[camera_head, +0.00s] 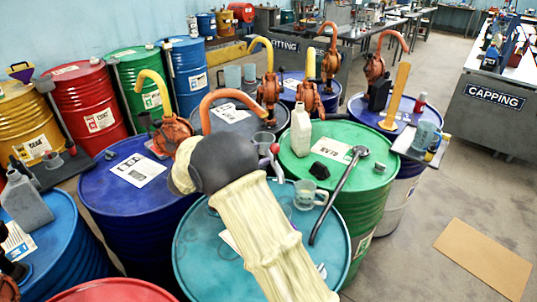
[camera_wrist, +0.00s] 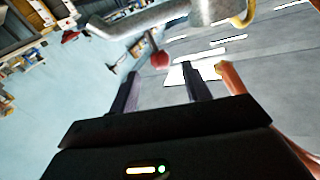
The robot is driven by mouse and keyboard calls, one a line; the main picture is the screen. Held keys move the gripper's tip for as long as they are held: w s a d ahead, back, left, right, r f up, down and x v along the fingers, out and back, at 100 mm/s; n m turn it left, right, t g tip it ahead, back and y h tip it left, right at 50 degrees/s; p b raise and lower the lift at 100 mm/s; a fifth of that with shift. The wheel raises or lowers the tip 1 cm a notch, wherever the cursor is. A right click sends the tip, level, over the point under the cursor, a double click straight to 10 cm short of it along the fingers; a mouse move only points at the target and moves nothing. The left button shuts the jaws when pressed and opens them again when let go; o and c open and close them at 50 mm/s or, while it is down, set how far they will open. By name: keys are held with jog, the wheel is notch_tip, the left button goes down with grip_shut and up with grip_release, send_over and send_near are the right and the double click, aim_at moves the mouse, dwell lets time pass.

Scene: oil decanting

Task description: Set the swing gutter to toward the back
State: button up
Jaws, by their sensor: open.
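In the wrist view a grey trough-like piece (camera_wrist: 150,20), which looks like the swing gutter, runs across the top. A short dark stem with a red knob (camera_wrist: 160,60) joins it near its middle. My gripper (camera_wrist: 163,88) is open, with its two dark fingers apart and nothing visible between them. The knob shows just beyond the fingertips, between them in the picture; I cannot tell the gap in depth. In the head view a small red knob (camera_head: 275,148) shows just right of my dark wrist joint. My gripper's fingers are hidden there by my arm.
A teal drum (camera_head: 335,255), a green drum (camera_head: 345,195) and a blue drum (camera_head: 110,205) crowd around my arm. Orange hand pumps with curved spouts (camera_head: 170,135) rise close by. A white jug (camera_head: 301,130) and a glass mug (camera_head: 308,195) stand near. Floor at right is mostly clear.

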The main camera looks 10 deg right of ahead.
jog(key=b+v, duration=0.2)
jog(key=v, duration=0.9)
jog(key=shift+w+a, duration=0.1)
jog(key=w+d+r+n+t+y, duration=0.3)
jog(key=w+d+n+t+y, duration=0.3)
jog(key=w+n+t+y, duration=0.4)
jog(key=s+d+f+n+g+y, duration=0.2)
jog(key=s+d+f+g, duration=0.1)
jog(key=s, duration=0.7)
jog(key=s+d+f+n+g+y, duration=0.2)
jog(key=s+d+f+g, duration=0.2)
jog(key=s, duration=0.7)
jog(key=s+d+f+n+g+y, duration=0.2)
jog(key=s+f+g, duration=0.4)
jog(key=s, duration=0.5)
jog(key=shift+s+d+f+g+y, duration=0.3)
jog(key=shift+d+f+y, duration=0.2)
jog(key=shift+d+f, duration=0.35)
jog(key=shift+w+d+r, duration=0.1)
